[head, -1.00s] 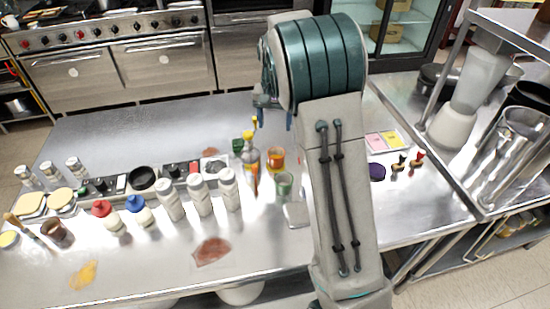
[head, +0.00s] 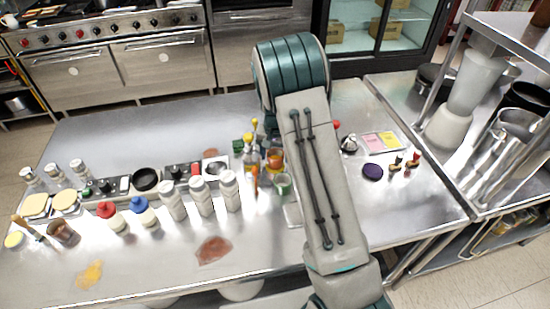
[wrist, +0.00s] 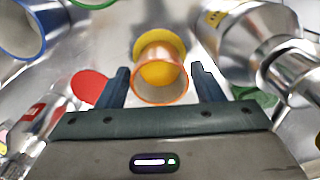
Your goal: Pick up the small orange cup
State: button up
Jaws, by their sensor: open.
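The small orange cup (head: 274,158) stands on the steel counter, just left of my forearm in the head view. In the wrist view the orange cup (wrist: 160,92) is at the centre, its orange rim facing the camera with yellow showing inside and behind it. My gripper (wrist: 160,76) is open, one dark finger on each side of the cup, with a gap visible on both sides. I cannot tell how far the fingertips reach down beside it. In the head view my arm hides most of the gripper.
A green cup (head: 282,184) stands close in front of the orange cup. A yellow-topped bottle (head: 250,155) is close on its left. In the wrist view a blue-rimmed cup (wrist: 20,32) is at upper left and shiny metal vessels (wrist: 285,62) are at right.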

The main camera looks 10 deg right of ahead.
jog(key=shift+f, duration=0.3)
jog(key=c, duration=0.9)
jog(key=shift+r, duration=0.2)
